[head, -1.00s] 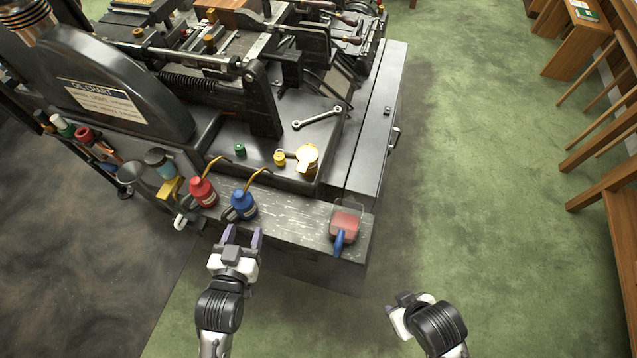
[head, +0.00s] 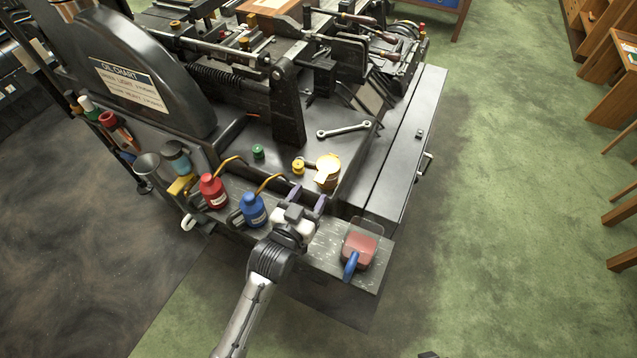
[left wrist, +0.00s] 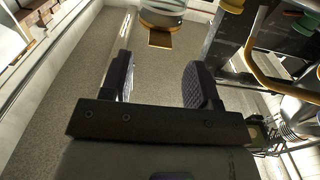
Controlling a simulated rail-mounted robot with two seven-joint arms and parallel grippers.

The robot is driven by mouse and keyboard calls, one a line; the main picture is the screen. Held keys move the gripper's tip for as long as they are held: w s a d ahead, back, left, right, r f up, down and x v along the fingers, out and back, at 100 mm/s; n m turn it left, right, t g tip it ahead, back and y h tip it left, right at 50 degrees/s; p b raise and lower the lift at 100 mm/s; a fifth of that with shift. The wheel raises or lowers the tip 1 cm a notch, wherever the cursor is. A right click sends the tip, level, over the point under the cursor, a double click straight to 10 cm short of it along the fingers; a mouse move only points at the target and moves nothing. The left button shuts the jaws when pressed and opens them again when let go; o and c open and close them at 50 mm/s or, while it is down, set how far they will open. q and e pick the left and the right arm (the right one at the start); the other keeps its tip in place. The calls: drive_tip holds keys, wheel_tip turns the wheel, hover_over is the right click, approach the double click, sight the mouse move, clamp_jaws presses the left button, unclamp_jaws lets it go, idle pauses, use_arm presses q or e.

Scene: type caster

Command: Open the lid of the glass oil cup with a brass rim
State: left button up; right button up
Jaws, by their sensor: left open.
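The oil cup (head: 327,172) stands near the front right of the machine's dark bed, with a pale yellow top and brass-coloured rim. Its top looks covered in the head view, but the lid's exact position is hard to tell. In the left wrist view the glass cup (left wrist: 162,14) is at the top edge, partly cut off, with a brass tab (left wrist: 160,39) pointing between my fingers. My left gripper (head: 308,198) is open and empty, just in front of the cup and apart from it.
A red bottle (head: 214,192) and a blue bottle (head: 253,211) with curved yellow spouts stand left of my left gripper. A small brass cap (head: 298,167) sits left of the cup. A wrench (head: 344,130) lies behind. A blue-handled red scoop (head: 360,249) lies on the shelf's right.

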sight(318, 182)
use_arm(q)
drive_tip(key=shift+b+x, duration=0.45)
drive_tip(key=shift+x, duration=2.1)
clamp_jaws()
